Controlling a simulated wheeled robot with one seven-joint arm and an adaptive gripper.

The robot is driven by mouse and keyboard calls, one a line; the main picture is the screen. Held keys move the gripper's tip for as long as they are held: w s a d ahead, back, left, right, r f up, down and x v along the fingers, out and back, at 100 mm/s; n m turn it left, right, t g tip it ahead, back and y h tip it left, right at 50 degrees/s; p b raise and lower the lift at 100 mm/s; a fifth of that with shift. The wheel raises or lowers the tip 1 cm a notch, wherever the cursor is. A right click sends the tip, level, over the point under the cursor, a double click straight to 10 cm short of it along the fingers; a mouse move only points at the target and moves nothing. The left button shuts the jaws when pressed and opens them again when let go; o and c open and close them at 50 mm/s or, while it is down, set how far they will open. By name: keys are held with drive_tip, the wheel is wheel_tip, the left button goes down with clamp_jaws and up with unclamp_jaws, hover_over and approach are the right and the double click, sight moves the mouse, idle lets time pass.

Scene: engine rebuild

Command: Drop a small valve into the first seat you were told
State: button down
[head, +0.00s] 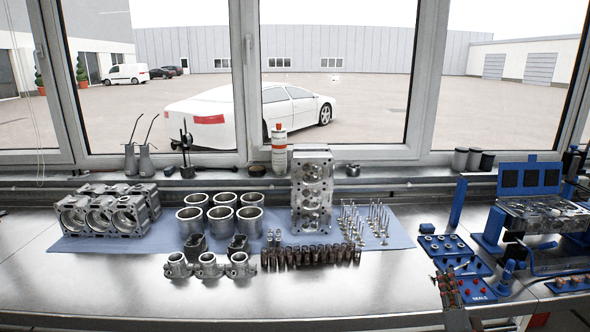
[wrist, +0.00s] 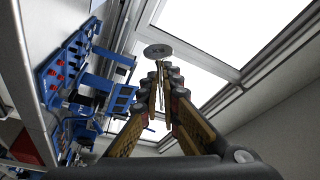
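My gripper (head: 448,284) is at the lower right of the head view, in front of the blue trays. In the wrist view my gripper (wrist: 165,82) is shut on a valve (wrist: 158,50). Its round grey head sticks out past the fingertips and its thin stem runs between the fingers. I cannot tell its size class. A cylinder head (head: 545,213) lies on a blue stand (head: 491,230) at the right, apart from my gripper; its seats are too small to make out. Other valves (head: 378,220) stand in rows on the blue mat (head: 400,236).
Another cylinder head (head: 312,190) stands upright on the mat, beside cylinder liners (head: 250,219) and an engine block (head: 108,212). The front middle of the bench (head: 330,293) is clear.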

drive_tip(key=shift+n+t+y+b, duration=0.4)
drive_tip(key=shift+n+y+b, duration=0.7)
drive_tip(key=shift+n, duration=1.45)
drive_tip(key=shift+n+t+y+b, duration=0.55)
drive_tip(key=shift+n+b, duration=0.9)
drive_tip(key=shift+n, duration=1.15)
drive_tip(key=shift+n+t+y+b, duration=0.25)
drive_tip(key=shift+n+y+b, duration=0.9)
drive_tip(key=shift+n, duration=1.4)
